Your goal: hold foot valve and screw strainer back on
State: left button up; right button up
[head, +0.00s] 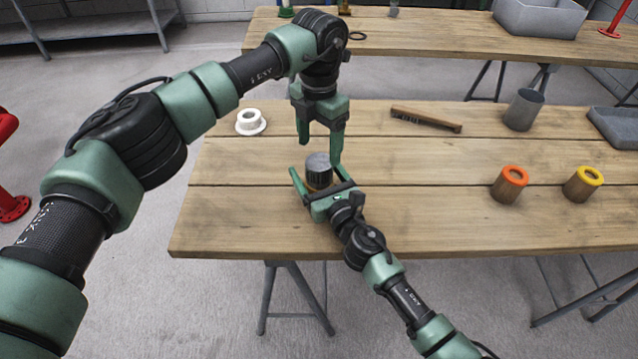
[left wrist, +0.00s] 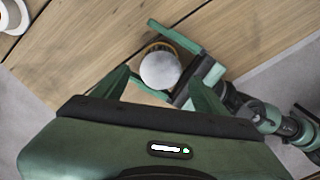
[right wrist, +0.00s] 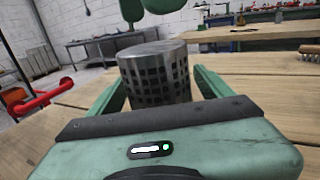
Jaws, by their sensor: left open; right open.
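A grey metal strainer (head: 318,162), a short cylinder with dark square holes, stands upright on the near table. In the right wrist view the strainer (right wrist: 155,75) fills the space between my right fingers. An orange-brown ring (left wrist: 160,46) shows at its edge in the left wrist view; I cannot tell whether this belongs to the foot valve, which I cannot otherwise make out. My right gripper (head: 314,172) is open, level, with a finger on each side of the strainer. My left gripper (head: 320,146) is open and points down just above the strainer, holding nothing.
A white flanged ring (head: 250,122) lies at the table's left. A wooden brush (head: 426,120), a grey metal cup (head: 523,110), an orange-topped cylinder (head: 509,186) and a yellow-topped cylinder (head: 583,184) stand or lie right. A grey bin (head: 616,128) is at the right edge.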

aim_at(319, 161)
jog(key=shift+w, duration=0.1)
grip_shut()
dwell(0.5)
pick_arm(q)
jog(key=shift+f, duration=4)
jog(key=c, duration=1.4)
pick_arm(e)
jog(key=shift+f, duration=0.1)
pick_arm(q)
jog(key=m, duration=0.4)
jog(key=shift+c, duration=0.2)
jog(key=m, duration=0.5)
jog(key=shift+m, duration=0.4)
